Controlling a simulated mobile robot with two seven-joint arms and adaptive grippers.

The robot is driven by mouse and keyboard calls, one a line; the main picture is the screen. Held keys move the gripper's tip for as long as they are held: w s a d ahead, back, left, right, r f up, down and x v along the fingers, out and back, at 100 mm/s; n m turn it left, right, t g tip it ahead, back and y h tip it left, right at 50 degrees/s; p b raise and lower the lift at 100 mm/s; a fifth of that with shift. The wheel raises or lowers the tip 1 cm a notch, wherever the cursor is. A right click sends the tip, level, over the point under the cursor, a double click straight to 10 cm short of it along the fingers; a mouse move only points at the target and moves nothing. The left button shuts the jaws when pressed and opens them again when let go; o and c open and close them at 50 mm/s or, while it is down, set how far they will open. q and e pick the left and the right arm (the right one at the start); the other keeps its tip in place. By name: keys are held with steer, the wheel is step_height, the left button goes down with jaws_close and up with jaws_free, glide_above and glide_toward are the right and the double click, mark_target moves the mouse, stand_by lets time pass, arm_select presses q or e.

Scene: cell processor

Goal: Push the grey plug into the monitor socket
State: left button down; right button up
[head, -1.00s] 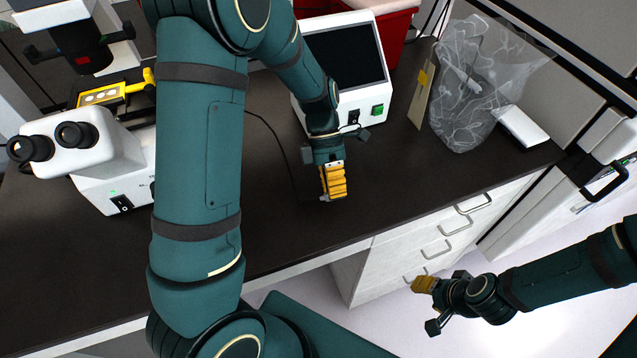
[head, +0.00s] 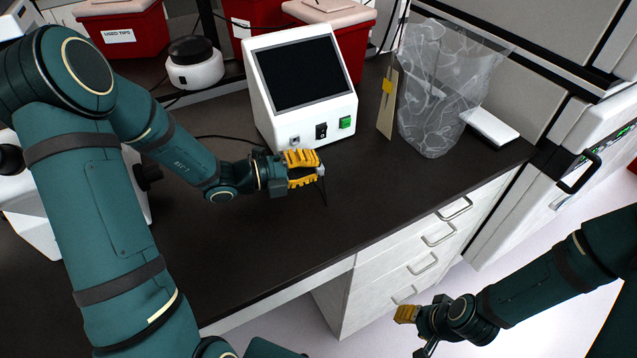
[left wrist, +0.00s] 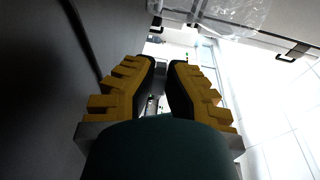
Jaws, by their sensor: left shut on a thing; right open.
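The monitor is a white box with a dark screen (head: 300,74) on the bench in the head view. A small grey socket (head: 295,140) shows low on its front, just above my left gripper. My left gripper (head: 316,168) is shut on the small grey plug (head: 321,171), which shows at the fingertips with a thin dark cable hanging down. Plug and monitor are apart. In the left wrist view the yellow fingers (left wrist: 160,85) point away from the camera, with a small grey thing between them, mostly hidden. My right gripper (head: 398,314) is open and empty, in front of the drawers.
A black switch (head: 321,131) and a green switch (head: 345,122) sit right of the socket. A clear bag (head: 437,90) and a tan card (head: 387,105) stand right of the monitor. Red bins (head: 120,30) stand behind. The bench front (head: 290,235) is clear.

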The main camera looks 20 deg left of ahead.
mark_target(292, 145)
arm_select(q)
steer(key=a+t, duration=0.1)
steer(key=w+a+n+t+y, duration=0.1)
steer(key=n+t, duration=0.1)
steer(key=shift+w+a+f+y+b, duration=0.15)
steer(key=shift+w+a+y+b, duration=0.15)
steer(key=shift+a+b, duration=0.1)
steer(key=shift+a+r+p, duration=0.1)
steer(key=shift+r+p, duration=0.1)
steer(key=shift+p, duration=0.5)
steer(key=shift+w+a+f+p, duration=0.15)
steer(key=shift+w+a+p, duration=0.65)
steer(key=shift+w+a, duration=0.65)
steer(key=shift+s+a, duration=0.1)
steer(key=shift+a+p, duration=0.2)
steer(key=shift+p, duration=0.25)
